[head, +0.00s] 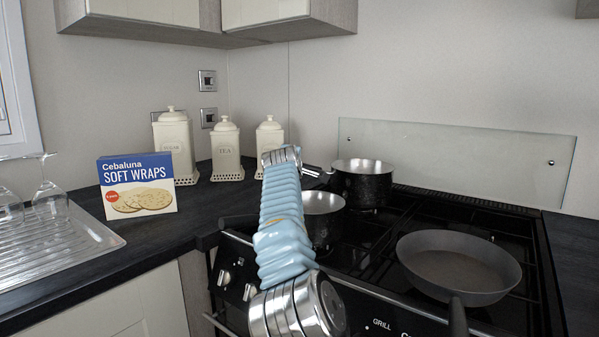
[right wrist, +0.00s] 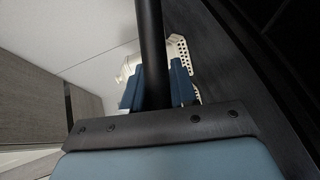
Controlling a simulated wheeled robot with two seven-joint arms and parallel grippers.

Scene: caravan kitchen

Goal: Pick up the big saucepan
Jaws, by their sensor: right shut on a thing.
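Two dark saucepans are in the head view on the left of the hob: one at the back (head: 368,187) and one in front (head: 328,226), partly hidden by my right arm. I cannot tell for certain which is bigger. My right gripper (right wrist: 157,84) is shut on a dark, straight handle (right wrist: 150,35) in the right wrist view. In the head view the gripper is mostly hidden behind my arm, near the left side of the back saucepan, so the handle looks like that pan's. The pan appears upright at hob level. My left gripper is not in view.
A grey frying pan (head: 458,266) sits on the right of the hob. Cream canisters (head: 226,151) stand left of the back saucepan. A soft wraps box (head: 138,186) and glasses (head: 48,197) are further left. A glass splashback (head: 460,160) stands behind the hob.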

